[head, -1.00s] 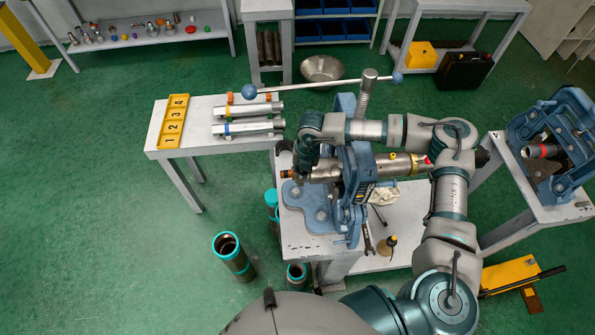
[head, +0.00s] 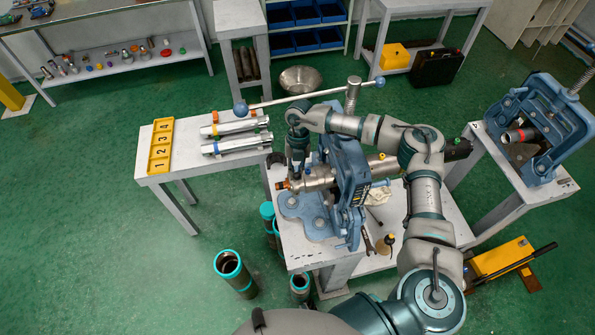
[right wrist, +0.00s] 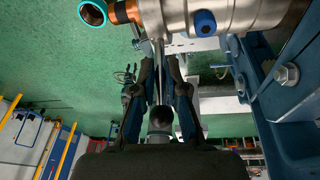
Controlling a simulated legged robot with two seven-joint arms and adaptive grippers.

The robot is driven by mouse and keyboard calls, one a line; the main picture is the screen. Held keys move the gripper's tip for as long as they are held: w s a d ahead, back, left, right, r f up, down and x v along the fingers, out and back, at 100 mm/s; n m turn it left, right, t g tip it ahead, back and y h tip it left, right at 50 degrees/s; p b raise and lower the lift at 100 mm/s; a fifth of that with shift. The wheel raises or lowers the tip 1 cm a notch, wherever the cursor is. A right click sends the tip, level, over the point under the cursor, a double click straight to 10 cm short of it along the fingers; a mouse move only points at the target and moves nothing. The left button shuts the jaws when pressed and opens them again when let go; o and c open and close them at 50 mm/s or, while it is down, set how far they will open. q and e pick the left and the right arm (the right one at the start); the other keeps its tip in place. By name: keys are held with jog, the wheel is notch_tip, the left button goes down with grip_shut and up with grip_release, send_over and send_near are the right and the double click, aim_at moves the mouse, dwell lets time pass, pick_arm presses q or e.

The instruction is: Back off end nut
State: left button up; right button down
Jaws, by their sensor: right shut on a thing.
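A steel pipe tool (head: 318,178) lies clamped across the blue vise (head: 346,180) on the bench. Its left end has a copper-coloured tip (head: 283,185); in the right wrist view the copper part (right wrist: 124,12) shows at the top left. I cannot make out the end nut as a separate part. My right gripper (head: 297,163) reaches down beside this end. In the right wrist view its fingers (right wrist: 158,66) are shut on a thin grey metal bar (right wrist: 157,48) just below the pipe tool. The bar's full shape is hidden. My left gripper is not in view.
The left bench holds two steel tools (head: 236,144) and a yellow numbered tray (head: 161,145). Teal-rimmed pipes (head: 236,272) stand on the floor in front. A second vise (head: 540,125) stands at right.

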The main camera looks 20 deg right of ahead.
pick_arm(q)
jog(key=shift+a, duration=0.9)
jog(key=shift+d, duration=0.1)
